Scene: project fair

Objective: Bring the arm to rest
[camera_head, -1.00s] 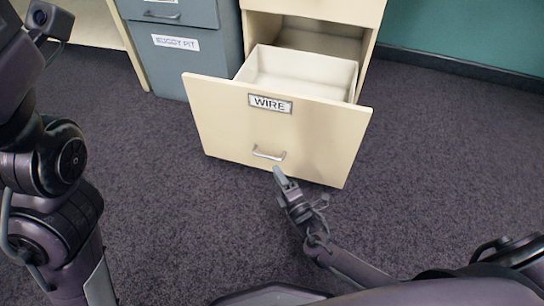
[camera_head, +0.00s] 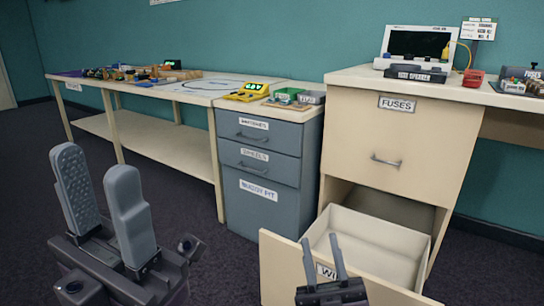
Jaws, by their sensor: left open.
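My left gripper (camera_head: 95,162) is raised in the left foreground. Its two grey ribbed fingers point up, apart, with nothing between them. My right gripper (camera_head: 322,238) is at the bottom centre, its two thin fingers pointing up with a gap between them. It shows in front of the pulled-out cream drawer (camera_head: 276,268) and hides part of its WIRE label (camera_head: 325,271). The drawer's handle is out of view. The part of the drawer's inside that shows looks empty.
The cream cabinet (camera_head: 350,125) has a shut FUSES drawer above the open one. A grey drawer cabinet (camera_head: 240,205) stands beside it. A long table (camera_head: 165,150) with small parts is at the back left. Dark floor (camera_head: 50,200) is clear at left.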

